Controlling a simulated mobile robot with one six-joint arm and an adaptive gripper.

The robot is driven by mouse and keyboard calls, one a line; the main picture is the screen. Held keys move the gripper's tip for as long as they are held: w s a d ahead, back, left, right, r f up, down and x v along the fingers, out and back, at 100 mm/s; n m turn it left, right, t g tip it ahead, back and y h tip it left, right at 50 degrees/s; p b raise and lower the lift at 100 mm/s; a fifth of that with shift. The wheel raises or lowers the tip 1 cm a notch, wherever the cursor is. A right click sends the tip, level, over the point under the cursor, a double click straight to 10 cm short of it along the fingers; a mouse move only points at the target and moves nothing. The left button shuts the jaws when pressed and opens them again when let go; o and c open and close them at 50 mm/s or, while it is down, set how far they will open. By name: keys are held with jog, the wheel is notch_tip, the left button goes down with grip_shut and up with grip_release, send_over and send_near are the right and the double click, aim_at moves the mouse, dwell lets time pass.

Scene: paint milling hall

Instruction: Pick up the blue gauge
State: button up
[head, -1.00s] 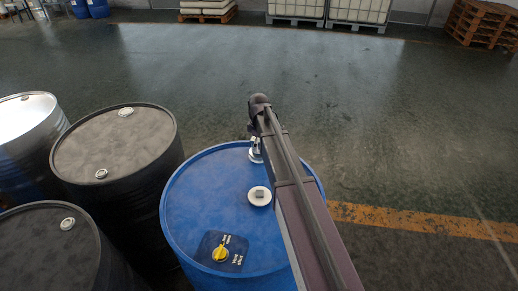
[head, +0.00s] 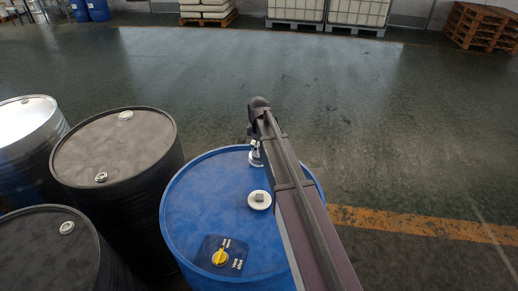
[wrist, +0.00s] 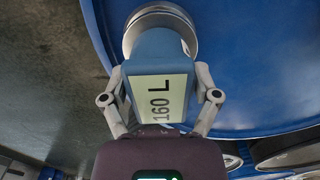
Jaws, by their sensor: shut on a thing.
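The blue gauge (wrist: 160,48) has a pale display face reading "160 L". In the wrist view it sits between the two fingers of my gripper (wrist: 160,78), which is shut on it from both sides. Its far end meets a round silver fitting (wrist: 160,14) at the blue drum (wrist: 270,70). I cannot tell whether the gauge is still seated there. In the head view my arm hides most of the gauge and gripper; a pale metal fitting (head: 255,159) shows beside the arm near the far rim of the blue drum (head: 190,205).
Dark drums (head: 115,150) stand close on the left. The floor beyond and to the right is open. Pallets (head: 487,25) stand at the back.

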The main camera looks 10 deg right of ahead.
jog(key=shift+r+p, duration=1.3)
jog(key=shift+s+d+r+p, duration=0.1)
jog(key=shift+s+r+p, duration=0.35)
jog(key=shift+r+p, duration=0.15)
jog(key=s+d+r+p, duration=0.1)
jog(key=s+d, duration=0.2)
jog(key=s, duration=1.1)
jog(key=shift+s, duration=0.4)
notch_tip(320, 180, up, 11)
jog(key=p, duration=1.1)
notch_tip(320, 180, down, 6)
jog(key=b, duration=0.6)
